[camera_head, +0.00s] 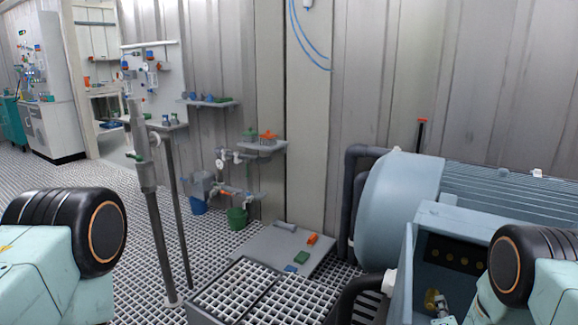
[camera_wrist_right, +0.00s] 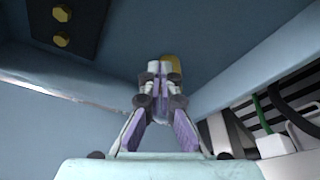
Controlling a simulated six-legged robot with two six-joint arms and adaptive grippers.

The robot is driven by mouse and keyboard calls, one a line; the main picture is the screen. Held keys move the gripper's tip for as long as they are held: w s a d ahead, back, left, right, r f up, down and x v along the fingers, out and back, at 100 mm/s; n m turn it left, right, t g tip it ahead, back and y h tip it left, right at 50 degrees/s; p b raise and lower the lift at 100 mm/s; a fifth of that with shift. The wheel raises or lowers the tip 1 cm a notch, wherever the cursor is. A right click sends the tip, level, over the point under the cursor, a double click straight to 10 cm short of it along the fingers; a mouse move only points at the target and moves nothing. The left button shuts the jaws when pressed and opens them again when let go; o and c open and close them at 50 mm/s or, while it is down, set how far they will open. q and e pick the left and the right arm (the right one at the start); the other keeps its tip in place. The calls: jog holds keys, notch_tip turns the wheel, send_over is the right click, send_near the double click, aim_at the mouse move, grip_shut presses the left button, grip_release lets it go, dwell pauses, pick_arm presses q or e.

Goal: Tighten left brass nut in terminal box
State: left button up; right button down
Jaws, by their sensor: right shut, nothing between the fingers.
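The terminal box (camera_head: 402,285) is a blue-grey open housing at the lower right of the head view. On its inner back wall is a dark terminal plate (camera_head: 455,258) with several brass nuts in a row. In the right wrist view two brass nuts (camera_wrist_right: 61,27) show on the dark plate (camera_wrist_right: 90,25) at the upper left. My right gripper (camera_wrist_right: 160,75) is shut and empty, inside the box, apart from those nuts. A yellow brass-coloured piece (camera_wrist_right: 173,66) is partly hidden behind its fingertips. My left gripper is out of view; only part of that arm shows.
A large blue-grey motor (camera_head: 400,195) stands behind the box. Box walls (camera_wrist_right: 225,60) close in around the right gripper. Cables, one green (camera_wrist_right: 262,115), show at right in the wrist view. A grey floor plate (camera_head: 265,245) holds small coloured parts. Pipes and valves stand by the wall.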

jog(key=shift+a+f, duration=0.15)
dwell(0.6)
jog(key=shift+s+d+f, duration=0.2)
jog(key=shift+d+f, duration=0.05)
jog(key=shift+f, duration=0.15)
jog(key=shift+d+f, duration=0.2)
jog(key=shift+f, duration=0.05)
jog(key=shift+s+d+f, duration=0.1)
jog(key=shift+f, duration=0.35)
dwell(0.3)
jog(key=shift+d, duration=0.1)
dwell(0.3)
jog(key=p+v, duration=0.3)
jog(key=v, duration=0.3)
jog(key=shift+a+f, duration=0.3)
jog(key=shift+a, duration=0.1)
